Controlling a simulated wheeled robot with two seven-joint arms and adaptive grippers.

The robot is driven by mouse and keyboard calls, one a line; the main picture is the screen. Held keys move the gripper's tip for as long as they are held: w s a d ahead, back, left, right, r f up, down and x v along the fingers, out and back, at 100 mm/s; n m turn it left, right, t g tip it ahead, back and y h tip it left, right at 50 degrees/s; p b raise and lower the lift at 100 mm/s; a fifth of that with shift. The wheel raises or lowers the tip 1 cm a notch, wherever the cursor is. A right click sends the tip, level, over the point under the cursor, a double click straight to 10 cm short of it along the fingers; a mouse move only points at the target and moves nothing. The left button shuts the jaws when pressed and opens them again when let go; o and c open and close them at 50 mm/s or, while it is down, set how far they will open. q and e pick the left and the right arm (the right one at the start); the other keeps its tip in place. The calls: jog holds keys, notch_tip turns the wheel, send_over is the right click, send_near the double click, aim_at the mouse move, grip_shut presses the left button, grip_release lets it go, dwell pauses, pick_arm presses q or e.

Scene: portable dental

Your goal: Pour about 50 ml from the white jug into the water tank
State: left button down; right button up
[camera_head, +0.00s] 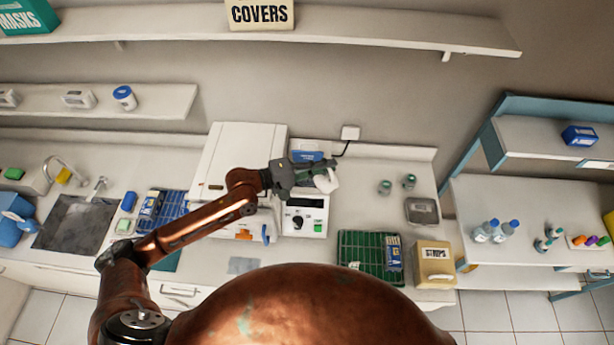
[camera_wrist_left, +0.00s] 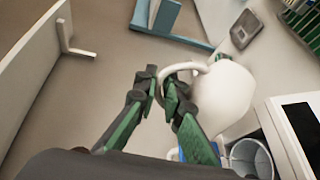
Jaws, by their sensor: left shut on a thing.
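The white jug (camera_head: 327,182) is held up by my left gripper (camera_head: 312,170), above the back of the white unit with a dark knob (camera_head: 304,216). In the left wrist view my left gripper (camera_wrist_left: 168,88) is shut on the handle of the jug (camera_wrist_left: 222,98). The jug's mouth and contents are hidden, and I cannot tell its exact tilt. An open, pale round container (camera_wrist_left: 251,158), which may be the water tank, is below the jug beside the unit. It is partly cut off by the frame edge. My right gripper is not in view.
A large white box-shaped appliance (camera_head: 243,152) stands left of the unit. A green rack (camera_head: 360,253) and a box marked STRIPS (camera_head: 433,265) are at the front right. Two small jars (camera_head: 385,187) and a grey tray (camera_head: 422,211) stand right. A shelf (camera_head: 400,45) overhangs the back.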

aim_at(331, 181)
pick_arm(q)
jog(key=shift+w+r, duration=0.1)
jog(key=shift+r, duration=0.3)
jog(key=shift+m, duration=0.6)
jog(key=f, duration=0.1)
jog(key=s+f, duration=0.1)
jog(key=f, duration=0.1)
jog(key=d+f, duration=0.1)
jog(key=shift+s+f+p, duration=0.15)
jog(key=shift+f+p, duration=0.25)
jog(key=shift+r+m+y+p, duration=0.35)
jog(key=shift+r+p, duration=0.4)
jog(key=shift+p, duration=0.35)
jog(key=shift+s+d+p, duration=0.1)
jog(key=shift+s+p, duration=0.05)
jog(key=shift+p, duration=0.2)
jog(key=shift+f, duration=0.2)
jog(key=shift+s+d+f+m+y+p, duration=0.15)
jog(key=shift+s+d+m+y+p, duration=0.1)
jog(key=shift+m+p, duration=0.5)
jog(key=shift+s+d+f+t+p, duration=0.2)
jog(key=shift+f+t+p, duration=0.1)
jog(key=shift+p, duration=0.25)
jog(key=shift+s+d+f+m+t+y, duration=0.15)
jog(key=shift+s+d+f+m+y, duration=0.2)
jog(key=shift+s+d+m, duration=0.15)
jog(key=shift+s+d+f+m+t+y, duration=0.15)
jog(key=shift+s+d+f+m+y, duration=0.15)
jog(key=shift+s+m, duration=0.2)
